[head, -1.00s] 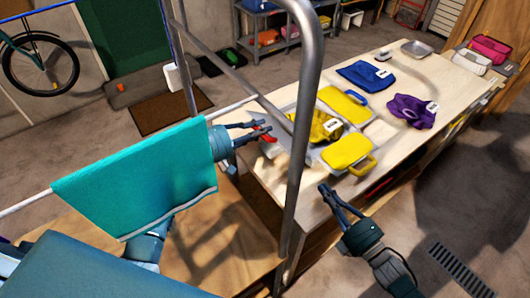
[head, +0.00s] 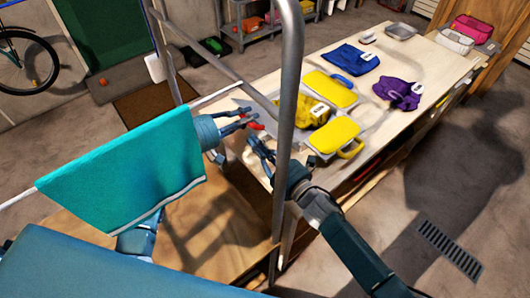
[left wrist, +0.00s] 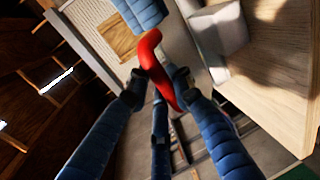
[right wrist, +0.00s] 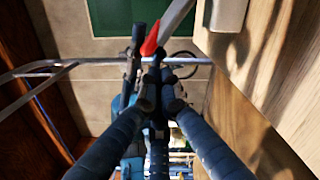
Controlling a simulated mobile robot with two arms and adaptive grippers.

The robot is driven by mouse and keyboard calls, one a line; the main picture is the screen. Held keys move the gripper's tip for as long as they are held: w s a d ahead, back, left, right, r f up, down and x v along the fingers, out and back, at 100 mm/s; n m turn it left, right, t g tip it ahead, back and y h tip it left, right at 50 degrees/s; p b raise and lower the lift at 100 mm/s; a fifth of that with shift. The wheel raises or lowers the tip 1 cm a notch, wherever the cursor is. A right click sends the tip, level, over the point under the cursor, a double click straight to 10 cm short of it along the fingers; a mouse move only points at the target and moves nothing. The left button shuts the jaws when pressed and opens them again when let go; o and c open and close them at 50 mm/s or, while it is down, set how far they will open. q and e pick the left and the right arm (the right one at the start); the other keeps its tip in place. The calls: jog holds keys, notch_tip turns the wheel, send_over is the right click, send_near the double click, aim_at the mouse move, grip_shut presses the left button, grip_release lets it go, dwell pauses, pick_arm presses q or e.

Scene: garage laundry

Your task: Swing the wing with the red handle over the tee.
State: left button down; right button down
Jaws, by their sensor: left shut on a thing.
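A yellow tee (head: 311,114) with a white tag lies on a grey folding board on the worktable. Two yellow panels flank it: one (head: 330,88) has a blue handle (head: 342,80), the other (head: 334,136) a yellow handle. At the board's left is a grey wing (head: 246,104), partly behind a metal post. My left gripper (head: 247,123) is shut on the wing's red handle (left wrist: 153,66); the handle also shows in the right wrist view (right wrist: 150,38). My right gripper (head: 262,152) is just below it, empty, beside the post; its fingertips look close together.
A teal cloth (head: 120,180) hangs on a rod in front of my left arm. A metal post (head: 285,130) stands between me and the table. Blue (head: 350,58) and purple (head: 398,93) cloths lie farther along the worktable (head: 440,65).

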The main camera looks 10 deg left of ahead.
pick_arm(q)
jog(key=shift+d, duration=0.1)
pick_arm(e)
jog(key=shift+x, duration=0.85)
pick_arm(q)
jog(key=shift+f, duration=0.1)
pick_arm(e)
jog(key=shift+w+d+r, duration=0.35)
jog(key=shift+w+r, duration=0.25)
jog(key=shift+r, duration=0.05)
pick_arm(q)
jog(key=c, duration=1.5)
grip_release()
jog(key=shift+s, duration=0.1)
jog(key=shift+c, duration=0.2)
jog(key=shift+f, duration=0.1)
pick_arm(e)
jog(key=shift+d, duration=0.1)
